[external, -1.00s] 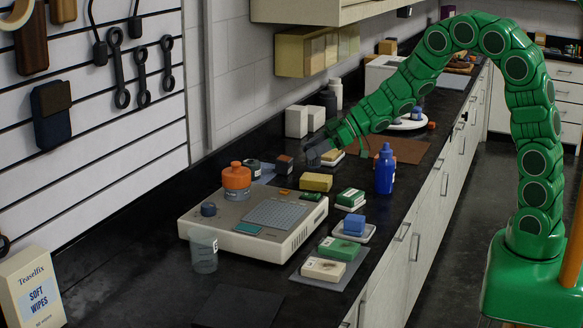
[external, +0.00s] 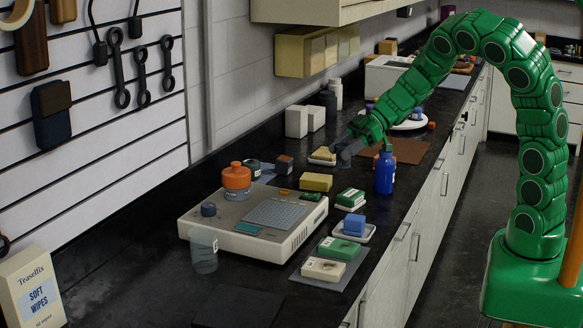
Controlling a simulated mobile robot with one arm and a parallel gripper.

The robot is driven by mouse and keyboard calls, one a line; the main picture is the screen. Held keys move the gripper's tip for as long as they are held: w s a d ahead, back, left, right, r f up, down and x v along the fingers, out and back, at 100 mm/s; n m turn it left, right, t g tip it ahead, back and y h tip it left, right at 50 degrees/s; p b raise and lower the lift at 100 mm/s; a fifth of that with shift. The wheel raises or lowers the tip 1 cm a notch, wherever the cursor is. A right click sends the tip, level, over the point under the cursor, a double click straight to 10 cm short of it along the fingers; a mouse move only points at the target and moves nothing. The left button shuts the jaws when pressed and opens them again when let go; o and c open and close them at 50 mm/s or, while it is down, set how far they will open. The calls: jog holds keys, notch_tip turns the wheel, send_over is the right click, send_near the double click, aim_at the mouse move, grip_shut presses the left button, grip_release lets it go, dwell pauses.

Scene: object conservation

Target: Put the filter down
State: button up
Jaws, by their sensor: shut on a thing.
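My gripper (external: 346,153) is grey at its tips and sits low over the black counter (external: 255,285), right of a yellow block on a white dish (external: 321,156). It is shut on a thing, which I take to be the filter. The fingers and the distance hide that thing, so I cannot make out its shape or whether it touches the counter. The gripper is left of and behind the blue bottle (external: 384,172).
A brown mat (external: 405,150) lies right of the gripper. Two white boxes (external: 305,121) stand at the wall. A yellow block (external: 316,182) and a grey bench instrument (external: 255,222) are nearer. Several small blocks and dishes line the front edge.

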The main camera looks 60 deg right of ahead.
jog(key=shift+s+f, duration=0.15)
jog(key=shift+s, duration=0.4)
jog(key=shift+w+a+f, duration=0.1)
jog(key=shift+w+f, duration=1.6)
jog(key=shift+w, duration=0.6)
jog(key=shift+w+a+f, duration=0.1)
jog(key=shift+w+f, duration=1.65)
jog(key=shift+w, duration=0.55)
jog(key=shift+w+f, duration=1.7)
jog(key=shift+w, duration=0.6)
jog(key=shift+f, duration=1.3)
jog(key=shift+f, duration=0.2)
jog(key=o, duration=0.8)
jog(key=shift+c, duration=0.2)
jog(key=shift+r, duration=0.15)
